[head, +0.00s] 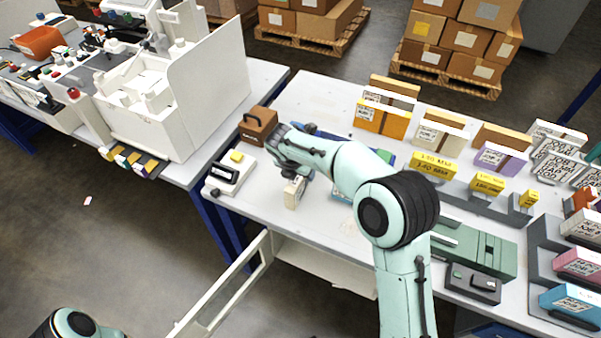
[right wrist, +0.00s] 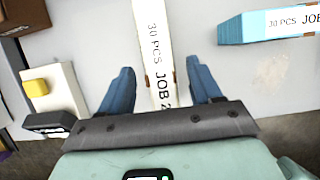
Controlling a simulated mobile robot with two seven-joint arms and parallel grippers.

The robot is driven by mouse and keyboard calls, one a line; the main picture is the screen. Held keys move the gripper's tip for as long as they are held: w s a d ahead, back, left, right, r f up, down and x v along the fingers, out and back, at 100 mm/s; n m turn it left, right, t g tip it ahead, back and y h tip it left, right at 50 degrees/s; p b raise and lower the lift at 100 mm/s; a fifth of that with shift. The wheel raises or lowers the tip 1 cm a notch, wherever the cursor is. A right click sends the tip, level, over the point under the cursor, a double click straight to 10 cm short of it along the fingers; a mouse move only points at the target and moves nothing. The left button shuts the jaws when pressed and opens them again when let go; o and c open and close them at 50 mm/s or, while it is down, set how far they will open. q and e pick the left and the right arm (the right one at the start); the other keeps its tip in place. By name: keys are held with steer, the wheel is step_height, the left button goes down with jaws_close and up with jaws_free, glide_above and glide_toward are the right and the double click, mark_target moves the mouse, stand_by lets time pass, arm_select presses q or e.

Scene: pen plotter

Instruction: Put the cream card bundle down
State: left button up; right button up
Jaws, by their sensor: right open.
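The cream card bundle (head: 294,194) stands on the white table near its front left edge, below my right gripper (head: 288,177). In the right wrist view the bundle (right wrist: 154,45) is a narrow cream strip printed "30 PCS JOB". My right gripper (right wrist: 160,80) is open, with one blue finger on each side of the bundle and a visible gap on both sides. The gripper and wrist hide part of the bundle in the head view. My left gripper is out of view; only a piece of my left arm shows at the bottom left.
A small white device with a yellow button (head: 236,157) stands left of the bundle, and a brown box (head: 258,125) behind it. A light blue bundle (right wrist: 270,25) lies to the right. Racks of card bundles and a green machine (head: 475,247) fill the table's right side.

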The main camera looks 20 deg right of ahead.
steer(key=v, duration=0.9)
steer(key=w+a+r+m+t+y+p, duration=0.1)
steer(key=w+a+m+t+y, duration=0.35)
steer(key=a, duration=0.65)
steer(key=w+a+r+m+t+y+p, duration=0.1)
steer(key=a+m+t+y+p, duration=0.1)
steer(key=a+m+y, duration=0.55)
steer(key=m+g+h+p, duration=0.1)
steer(key=m+g+h, duration=0.1)
steer(key=m+h, duration=1.85)
glide_toward(295, 184)
steer(key=w+d+r+m+y, duration=0.1)
steer(key=d+r+m+y, duration=0.2)
steer(key=r+y, duration=0.1)
steer(key=shift+m+h, duration=0.25)
steer(key=shift+h, duration=0.1)
steer(key=x, duration=0.7)
steer(key=shift+d+f, duration=0.3)
steer(key=x, duration=0.5)
steer(key=shift+w+f+b, duration=0.3)
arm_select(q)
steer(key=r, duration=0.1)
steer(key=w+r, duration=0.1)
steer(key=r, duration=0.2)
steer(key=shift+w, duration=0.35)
